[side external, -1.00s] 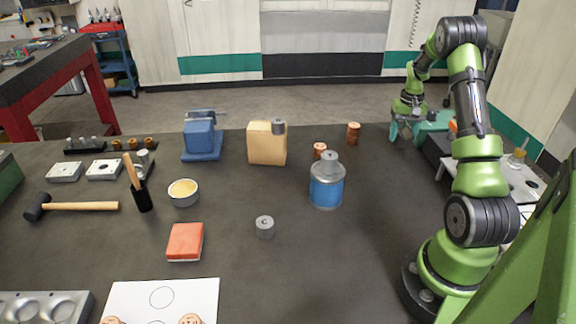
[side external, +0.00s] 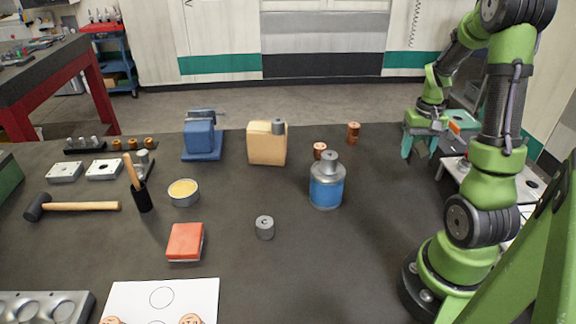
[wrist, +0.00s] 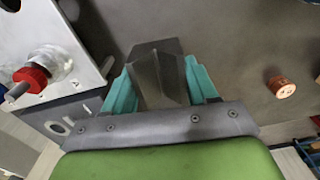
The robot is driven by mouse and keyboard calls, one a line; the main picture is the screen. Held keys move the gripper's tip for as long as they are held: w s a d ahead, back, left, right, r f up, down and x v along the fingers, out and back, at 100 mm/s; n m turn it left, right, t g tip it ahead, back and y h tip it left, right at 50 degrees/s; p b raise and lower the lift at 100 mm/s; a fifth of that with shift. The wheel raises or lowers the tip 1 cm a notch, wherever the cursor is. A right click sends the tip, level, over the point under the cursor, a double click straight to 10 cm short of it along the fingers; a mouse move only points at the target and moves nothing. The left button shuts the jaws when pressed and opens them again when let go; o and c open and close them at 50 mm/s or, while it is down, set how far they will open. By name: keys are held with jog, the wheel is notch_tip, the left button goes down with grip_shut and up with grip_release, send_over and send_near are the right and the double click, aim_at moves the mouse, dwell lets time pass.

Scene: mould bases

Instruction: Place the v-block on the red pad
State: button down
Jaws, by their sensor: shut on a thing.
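The v-block (wrist: 158,72) is a dark grey block with a V-shaped groove. In the wrist view it sits between the two teal fingers of my gripper (wrist: 161,84), which is shut on it. In the side view my gripper (side external: 420,150) is at the back right, by the machine; the v-block cannot be made out clearly there. The red pad (side external: 185,241) is a flat orange-red square on the dark table, front left of the middle, with nothing on it. My gripper is far to the right of and behind the pad.
A blue canister (side external: 326,187), copper cylinders (side external: 353,132), a grey C-marked weight (side external: 265,227) and a tan can (side external: 267,145) stand between my gripper and the pad. A light-topped machine (wrist: 55,60) is close beside my gripper.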

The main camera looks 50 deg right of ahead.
notch_tip(320, 180, up, 11)
jog(key=w+a+n, duration=0.8)
jog(key=w+a, duration=0.7)
jog(key=a+n, duration=1.1)
jog(key=a, duration=2)
send_over(184, 238)
jog(key=s, duration=0.1)
jog(key=f, duration=1.2)
jog(key=shift+d+f, duration=0.2)
jog(key=shift+d, duration=0.15)
jog(key=shift+w+a+f, duration=0.1)
jog(key=shift+w+a, duration=0.15)
jog(key=shift+w, duration=0.25)
jog(key=shift+f, duration=1.7)
